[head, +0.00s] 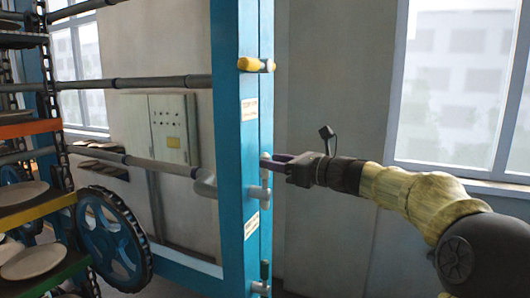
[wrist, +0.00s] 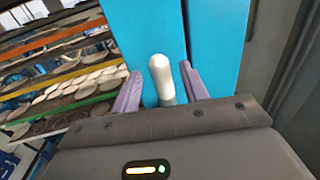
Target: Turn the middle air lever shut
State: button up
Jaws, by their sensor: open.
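The middle air lever has a pale grey, round-ended handle (head: 266,162) on the blue post (head: 233,120), standing roughly upright above a grey fitting (head: 257,193). My gripper (head: 275,159) reaches in from the right at the height of the handle. In the wrist view the handle (wrist: 162,75) stands between the two purple fingers of my gripper (wrist: 162,90), with a gap on each side, nearer the left finger than the palm's right end. The jaws are open. The handle's lower part is hidden behind the palm.
A yellow lever (head: 251,64) lies sideways higher on the post. Another grey lever (head: 261,287) is at the bottom. A plate rack (head: 38,208) and a blue wheel (head: 114,240) stand left. The wall right of the post is clear.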

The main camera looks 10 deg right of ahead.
aim_at(265, 175)
jog(key=p+x, duration=0.1)
jog(key=x, duration=0.2)
jog(key=shift+w+a, duration=0.2)
jog(key=shift+c, duration=0.4)
grip_shut()
